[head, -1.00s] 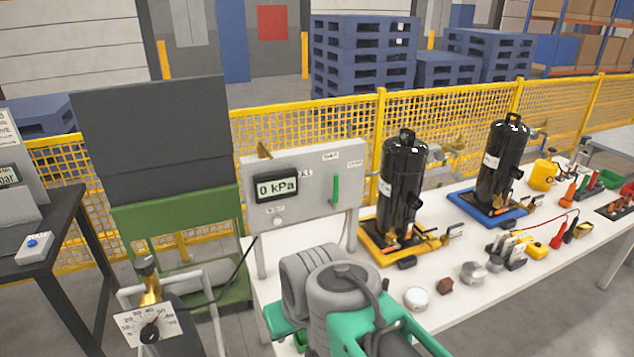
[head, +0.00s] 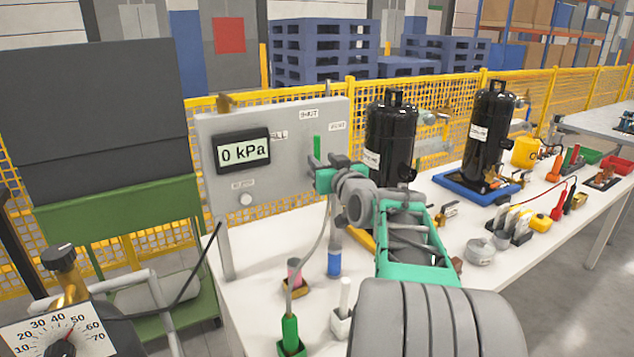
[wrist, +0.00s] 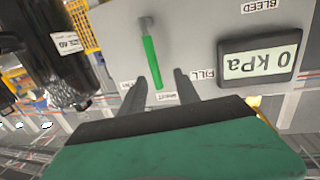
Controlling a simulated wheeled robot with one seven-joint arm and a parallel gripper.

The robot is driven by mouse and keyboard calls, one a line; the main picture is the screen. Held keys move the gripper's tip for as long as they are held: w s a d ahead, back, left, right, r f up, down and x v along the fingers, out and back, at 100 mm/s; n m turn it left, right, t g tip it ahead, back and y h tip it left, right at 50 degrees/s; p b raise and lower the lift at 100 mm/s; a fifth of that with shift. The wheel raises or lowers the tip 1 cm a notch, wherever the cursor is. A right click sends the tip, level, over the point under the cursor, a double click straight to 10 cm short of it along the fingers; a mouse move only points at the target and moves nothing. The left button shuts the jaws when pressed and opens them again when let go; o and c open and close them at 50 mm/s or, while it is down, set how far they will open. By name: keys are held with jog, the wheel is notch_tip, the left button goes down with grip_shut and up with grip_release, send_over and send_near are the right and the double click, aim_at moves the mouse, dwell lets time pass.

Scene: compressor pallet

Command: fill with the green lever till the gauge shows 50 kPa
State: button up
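The green lever (head: 317,147) stands upright on the grey panel (head: 220,130), with its free end toward the label that appears to read SHUT. The panel's digital gauge (head: 242,153) shows 0 kPa, also upside down in the wrist view (wrist: 258,62). My gripper (head: 322,168) is at the panel by the lever and hides its lower part in the head view. In the wrist view, my gripper (wrist: 161,76) is open, its two dark fingers apart. The lever (wrist: 152,60) shows with its free end between them, not visibly touched. I cannot tell the depth between fingers and lever.
A FILL label (wrist: 204,75) lies between lever and gauge. A bleed knob (head: 246,200) sits under the gauge. Two black tanks (head: 389,135) (head: 490,130) stand right of the panel.

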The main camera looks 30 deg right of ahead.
aim_at(318, 149)
jog(key=shift+w+d+r+p, duration=0.35)
jog(key=shift+w+d, duration=0.2)
jog(key=shift+d, duration=0.15)
jog(key=p+x, duration=0.1)
jog(key=x, duration=0.5)
jog(key=shift+w+r, duration=0.1)
jog(key=shift+w, duration=0.15)
jog(key=shift+c, duration=0.2)
grip_shut()
dwell(0.4)
